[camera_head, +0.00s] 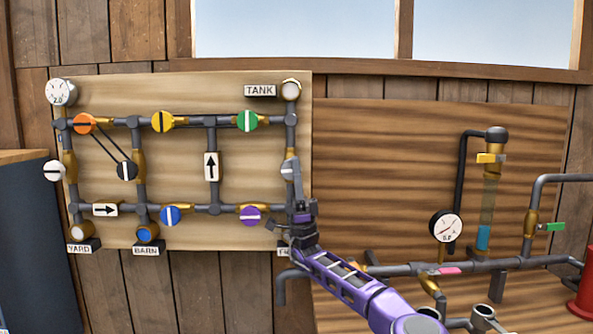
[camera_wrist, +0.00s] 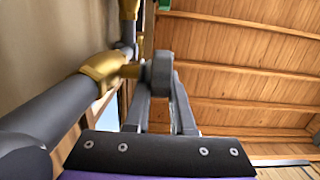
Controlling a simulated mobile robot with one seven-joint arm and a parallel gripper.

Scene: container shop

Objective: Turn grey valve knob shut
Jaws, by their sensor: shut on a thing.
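The grey valve knob (camera_head: 287,167) is on the right-hand vertical pipe of the pipe board, below the TANK outlet. My gripper (camera_head: 293,175) reaches up to it from below and partly hides it, so its marker line cannot be read. In the wrist view the grey knob (camera_wrist: 160,68) is seen edge-on, on a brass valve body (camera_wrist: 104,67). There my gripper (camera_wrist: 159,84) has one finger on each side of the knob and is shut on it.
Other knobs on the board are orange (camera_head: 84,123), yellow (camera_head: 162,121), green (camera_head: 247,120), blue (camera_head: 170,215), purple (camera_head: 250,215), black (camera_head: 126,170) and white (camera_head: 54,170). A second pipe assembly with a gauge (camera_head: 446,226) stands to the right.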

